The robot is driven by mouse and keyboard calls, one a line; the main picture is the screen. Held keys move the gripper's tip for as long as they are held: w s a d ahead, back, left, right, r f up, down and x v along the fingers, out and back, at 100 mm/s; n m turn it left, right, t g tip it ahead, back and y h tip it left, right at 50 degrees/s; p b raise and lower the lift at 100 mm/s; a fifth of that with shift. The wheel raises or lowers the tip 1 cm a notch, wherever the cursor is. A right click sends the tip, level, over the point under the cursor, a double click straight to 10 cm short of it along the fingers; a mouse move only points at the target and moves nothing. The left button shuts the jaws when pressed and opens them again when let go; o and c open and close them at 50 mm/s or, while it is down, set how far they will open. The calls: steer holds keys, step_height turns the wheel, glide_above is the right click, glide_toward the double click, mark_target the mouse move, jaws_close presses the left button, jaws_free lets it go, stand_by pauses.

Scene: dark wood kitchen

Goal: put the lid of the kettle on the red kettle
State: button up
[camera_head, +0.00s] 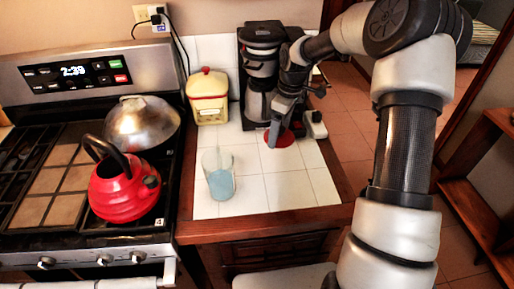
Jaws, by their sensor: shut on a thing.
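The red kettle (124,187) stands on the front right part of the stove, with a black arched handle and a dark spout tip on its right. My gripper (276,131) is over the tiled counter, in front of the coffee maker and to the right of the kettle. It is shut on a red round lid (284,138), which shows just at and behind the fingertips. I cannot tell whether the lid is touching the counter or slightly above it. The kettle's top opening is partly hidden by its handle.
A glass with blue contents (219,175) stands on the counter between kettle and gripper. A yellow and red canister (208,98) is behind it. A coffee maker (262,65) stands at the back. A metal domed pan (143,122) sits behind the kettle. The front right tiles are clear.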

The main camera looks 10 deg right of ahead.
mark_target(276, 159)
step_height(276, 159, down, 10)
steer(key=shift+r, duration=0.15)
stand_by(0.3)
steer(key=shift+f, duration=0.25)
steer(key=o, duration=1.1)
steer(key=shift+r, duration=0.1)
steer(key=shift+c, duration=0.2)
steer(key=shift+r, duration=0.1)
